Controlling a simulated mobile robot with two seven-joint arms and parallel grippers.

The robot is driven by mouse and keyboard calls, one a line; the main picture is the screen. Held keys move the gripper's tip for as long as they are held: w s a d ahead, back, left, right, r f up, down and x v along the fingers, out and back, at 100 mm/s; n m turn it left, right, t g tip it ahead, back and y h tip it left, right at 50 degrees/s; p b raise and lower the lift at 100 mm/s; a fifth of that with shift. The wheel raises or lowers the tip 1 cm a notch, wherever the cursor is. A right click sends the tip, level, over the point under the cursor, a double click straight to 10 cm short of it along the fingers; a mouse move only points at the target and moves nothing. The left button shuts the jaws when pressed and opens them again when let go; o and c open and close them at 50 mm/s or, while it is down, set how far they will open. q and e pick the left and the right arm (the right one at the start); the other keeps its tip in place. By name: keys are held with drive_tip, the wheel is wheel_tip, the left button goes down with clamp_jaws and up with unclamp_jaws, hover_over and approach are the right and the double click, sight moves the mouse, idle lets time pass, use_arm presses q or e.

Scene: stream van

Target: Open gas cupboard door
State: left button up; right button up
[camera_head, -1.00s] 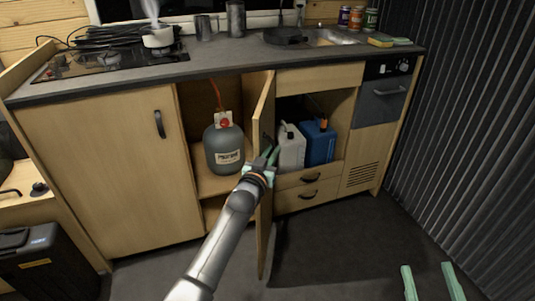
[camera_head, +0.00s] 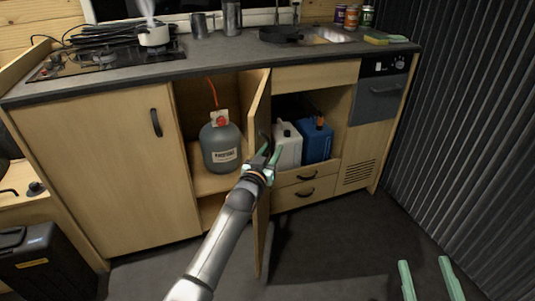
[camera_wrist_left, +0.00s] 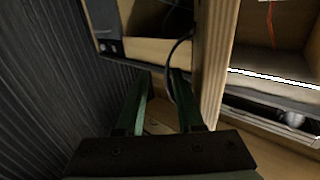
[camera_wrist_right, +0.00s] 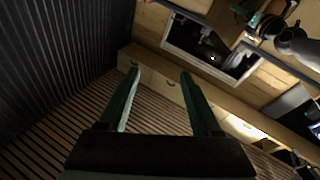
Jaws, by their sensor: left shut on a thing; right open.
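The gas cupboard door (camera_head: 262,215) is light wood and stands swung well out from the counter front, seen almost edge-on in the head view. Behind it the cupboard is open and a grey propane bottle (camera_head: 221,148) with a red hose stands on its shelf. My left gripper (camera_head: 269,156) is at the door's outer face, shut on the dark door handle (camera_wrist_left: 174,55). In the left wrist view the handle runs down between the fingers, beside the door's edge (camera_wrist_left: 212,70). My right gripper (camera_head: 429,270) is open and empty above the floor at lower right.
White (camera_head: 287,146) and blue canisters (camera_head: 317,140) stand in the open compartment right of the door. A steaming pot (camera_head: 154,35) is on the stove. A black case (camera_head: 45,265) stands at lower left. A ribbed dark wall (camera_head: 465,130) bounds the right. Dark floor (camera_head: 325,245) is clear.

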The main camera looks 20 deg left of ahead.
use_arm(q)
drive_tip(key=s+p, duration=0.3)
drive_tip(key=s, duration=0.9)
drive_tip(key=shift+s+p, duration=0.3)
use_arm(e)
drive_tip(key=s+f+m+g+h, duration=0.1)
drive_tip(key=f+g, duration=0.3)
drive_tip(key=f, duration=0.6)
drive_tip(key=s+f+m+g+h, duration=0.2)
drive_tip(key=s+f+g, duration=0.1)
drive_tip(key=f, duration=0.7)
drive_tip(key=shift+s+d+f+g+h, duration=0.25)
drive_tip(key=shift+s+g+h, duration=0.05)
drive_tip(key=shift+g, duration=0.6)
